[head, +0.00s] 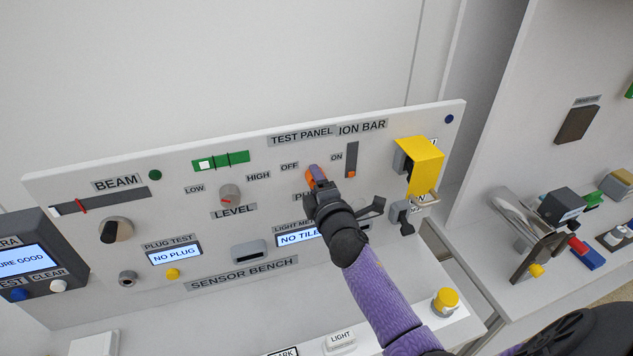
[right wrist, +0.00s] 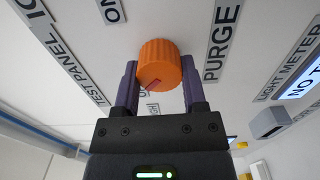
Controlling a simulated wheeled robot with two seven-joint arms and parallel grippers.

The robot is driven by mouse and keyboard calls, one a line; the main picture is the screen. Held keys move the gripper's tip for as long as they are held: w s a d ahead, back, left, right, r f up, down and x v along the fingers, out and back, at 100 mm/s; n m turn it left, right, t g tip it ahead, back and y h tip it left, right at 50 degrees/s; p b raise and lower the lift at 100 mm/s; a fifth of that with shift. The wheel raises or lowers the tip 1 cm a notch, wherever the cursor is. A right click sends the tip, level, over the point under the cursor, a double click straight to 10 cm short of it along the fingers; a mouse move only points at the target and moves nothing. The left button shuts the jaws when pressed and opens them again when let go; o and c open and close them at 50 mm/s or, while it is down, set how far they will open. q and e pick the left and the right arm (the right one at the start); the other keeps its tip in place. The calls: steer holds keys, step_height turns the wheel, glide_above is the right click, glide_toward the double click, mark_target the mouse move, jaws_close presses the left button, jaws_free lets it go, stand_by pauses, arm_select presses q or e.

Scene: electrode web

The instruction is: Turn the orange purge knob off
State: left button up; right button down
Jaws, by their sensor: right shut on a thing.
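The orange purge knob (head: 317,174) is on the upright test panel, between the OFF label (head: 289,166) and the ON label (head: 336,157). My right gripper (head: 318,184) is shut on it and hides much of it in the head view. In the right wrist view the ribbed knob (right wrist: 160,60) sits between the two purple fingers of the gripper (right wrist: 161,75). A red pointer line on its face slants toward the lower left, near a partly hidden label starting with O. The PURGE label (right wrist: 222,42) is right of the knob there. My left gripper is not in view.
The grey level knob (head: 230,194) is left of the purge knob. A black slider with an orange tip (head: 351,173) is close on its right. A yellow guard (head: 420,165) juts out farther right.

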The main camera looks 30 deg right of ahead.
steer(key=shift+c, duration=0.7)
jaws_free()
steer(key=shift+s, duration=0.1)
steer(key=v, duration=0.9)
steer(key=shift+s, duration=0.4)
steer(key=shift+f, duration=0.1)
